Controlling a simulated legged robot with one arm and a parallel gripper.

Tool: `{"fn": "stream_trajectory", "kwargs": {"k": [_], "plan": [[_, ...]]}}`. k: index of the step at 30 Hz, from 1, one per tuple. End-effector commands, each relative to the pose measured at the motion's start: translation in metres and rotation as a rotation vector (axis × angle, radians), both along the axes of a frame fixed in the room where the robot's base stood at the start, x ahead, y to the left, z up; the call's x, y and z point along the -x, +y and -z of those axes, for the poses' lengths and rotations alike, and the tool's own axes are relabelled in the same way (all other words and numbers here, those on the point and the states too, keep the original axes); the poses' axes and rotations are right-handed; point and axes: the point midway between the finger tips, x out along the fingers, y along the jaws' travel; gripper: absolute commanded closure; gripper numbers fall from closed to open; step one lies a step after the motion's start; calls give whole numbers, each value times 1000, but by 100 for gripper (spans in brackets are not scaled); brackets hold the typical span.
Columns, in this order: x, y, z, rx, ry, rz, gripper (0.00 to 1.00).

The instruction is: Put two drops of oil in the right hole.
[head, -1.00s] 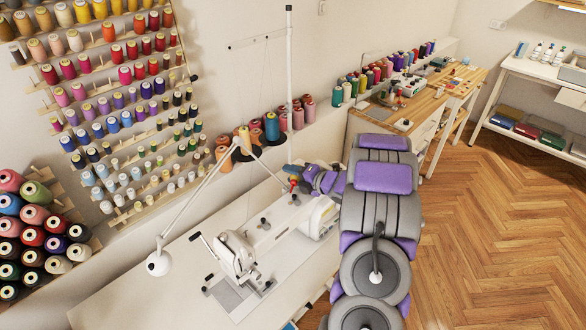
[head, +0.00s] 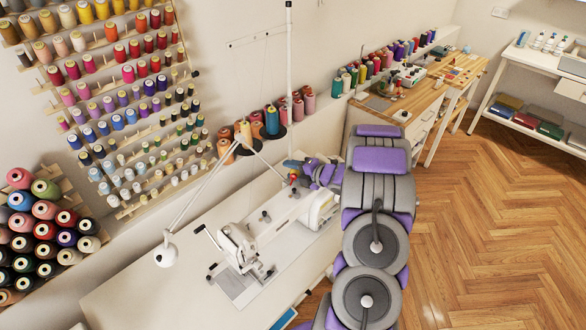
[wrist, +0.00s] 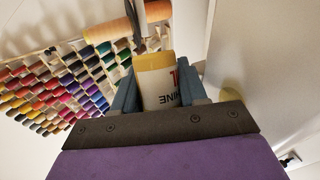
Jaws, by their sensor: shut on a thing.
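My gripper (wrist: 160,92) is shut on an oil bottle (wrist: 157,78), white with dark lettering and a yellow end, held between its blue fingers in the wrist view. In the head view my arm reaches over the far side of the white table, and my gripper (head: 296,170) is small behind the sewing machine. The bottle cannot be made out clearly there. The white sewing machine (head: 285,212) stands on the white sewing table (head: 140,290), its needle end towards the front left. The oil holes are too small to tell.
A thin white thread stand (head: 289,70) rises close to my gripper, with thread cones (head: 272,122) beside it. A white lamp (head: 166,254) stands at left. Thread racks (head: 125,110) cover the wall. The wooden floor (head: 500,220) at right is clear.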

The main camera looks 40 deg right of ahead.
Motion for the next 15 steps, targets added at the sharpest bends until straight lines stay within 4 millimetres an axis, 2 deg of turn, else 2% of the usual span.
{"fn": "stream_trajectory", "kwargs": {"k": [15], "plan": [[2, 3, -7, -94, 65, -1, 89]]}}
